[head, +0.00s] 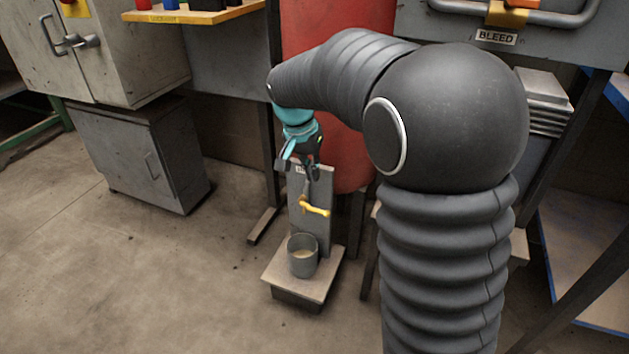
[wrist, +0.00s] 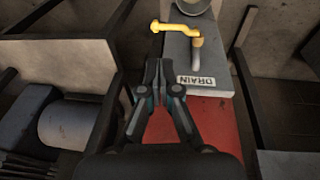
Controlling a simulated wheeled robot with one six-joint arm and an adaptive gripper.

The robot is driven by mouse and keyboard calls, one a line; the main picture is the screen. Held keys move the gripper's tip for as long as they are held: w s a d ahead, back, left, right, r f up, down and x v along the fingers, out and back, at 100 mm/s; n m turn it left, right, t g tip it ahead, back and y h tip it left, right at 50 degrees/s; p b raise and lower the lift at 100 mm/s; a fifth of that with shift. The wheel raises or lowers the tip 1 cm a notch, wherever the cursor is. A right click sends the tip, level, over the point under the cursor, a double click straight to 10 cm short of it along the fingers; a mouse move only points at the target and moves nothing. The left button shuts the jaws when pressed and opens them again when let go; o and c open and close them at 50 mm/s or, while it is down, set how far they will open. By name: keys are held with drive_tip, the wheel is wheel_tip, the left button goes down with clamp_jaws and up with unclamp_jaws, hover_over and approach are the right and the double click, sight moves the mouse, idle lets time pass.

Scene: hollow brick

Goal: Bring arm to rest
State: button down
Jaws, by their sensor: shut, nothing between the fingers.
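My gripper (head: 299,165) hangs at the end of my black arm, just above the top of a grey panel (head: 311,222) with a yellow lever handle (head: 314,207). In the wrist view my gripper (wrist: 159,78) is shut and empty, its fingertips together. The grey panel, labelled DRAIN (wrist: 202,81), and its yellow handle (wrist: 173,27) lie beyond the fingertips there. I cannot tell whether the gripper touches the panel.
A grey cup (head: 303,256) with pale contents stands on a small platform (head: 279,280) below the handle. A red tank (head: 345,110) is behind my arm. Grey cabinets (head: 134,150) stand at left. The floor at front left is clear.

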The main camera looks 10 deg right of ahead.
drive_tip(key=s+d+r+n+t+p, duration=0.1)
drive_tip(key=s+r+n, duration=0.1)
drive_tip(key=s, duration=0.7)
drive_tip(key=s+d+r+n+t+y+p, duration=0.1)
drive_tip(key=s+r, duration=0.3)
drive_tip(key=s, duration=0.5)
drive_tip(key=s+d+r+n+t+y+p, duration=0.1)
drive_tip(key=s+d+r+n+t+p, duration=0.1)
drive_tip(key=s, duration=0.8)
drive_tip(key=shift+d+r+n+p, duration=0.55)
drive_tip(key=shift+d+n, duration=0.05)
drive_tip(key=shift+d, duration=0.1)
